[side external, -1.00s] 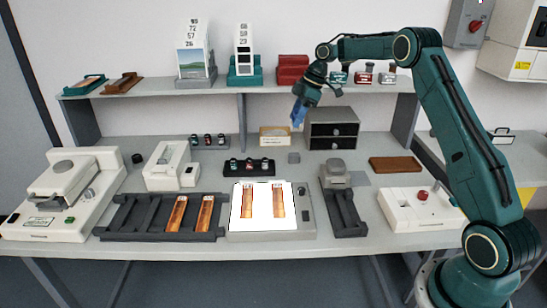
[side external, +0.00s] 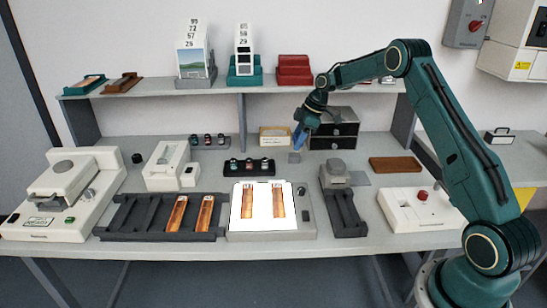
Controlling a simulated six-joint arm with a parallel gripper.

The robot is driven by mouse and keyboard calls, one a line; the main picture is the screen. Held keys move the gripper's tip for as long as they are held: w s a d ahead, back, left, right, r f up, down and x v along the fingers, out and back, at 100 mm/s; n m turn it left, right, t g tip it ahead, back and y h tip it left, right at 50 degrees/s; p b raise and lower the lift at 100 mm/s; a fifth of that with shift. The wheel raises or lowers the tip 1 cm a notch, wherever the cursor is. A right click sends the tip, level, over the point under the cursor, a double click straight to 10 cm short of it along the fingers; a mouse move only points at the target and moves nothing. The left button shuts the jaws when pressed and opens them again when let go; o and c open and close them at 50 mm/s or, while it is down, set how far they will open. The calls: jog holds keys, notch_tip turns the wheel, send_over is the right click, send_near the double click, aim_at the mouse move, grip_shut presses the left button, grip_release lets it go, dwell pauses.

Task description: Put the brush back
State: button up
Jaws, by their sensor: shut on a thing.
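My gripper (side external: 304,126) points down in front of the dark drawer unit, above the back middle of the bench. It is shut on a small blue thing, which looks like the brush (side external: 299,137). The brush hangs below the jaws, slightly tilted, and its finer shape is too small to make out. A small grey square block (side external: 294,157) lies on the bench just below it. The brush looks apart from this block, though the gap is hard to judge.
The drawer unit (side external: 334,143) stands close on the right, and a small cream box (side external: 273,142) on the left. A dark rack of bottles (side external: 249,172) and a lit panel with strips (side external: 263,222) are in front. The shelf (side external: 250,86) runs above.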

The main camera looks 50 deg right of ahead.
notch_tip(320, 180, down, 6)
jog(key=shift+f, duration=0.2)
jog(key=shift+f, duration=2.15)
jog(key=shift+f, duration=0.15)
jog(key=o, duration=0.9)
jog(key=v, duration=1.2)
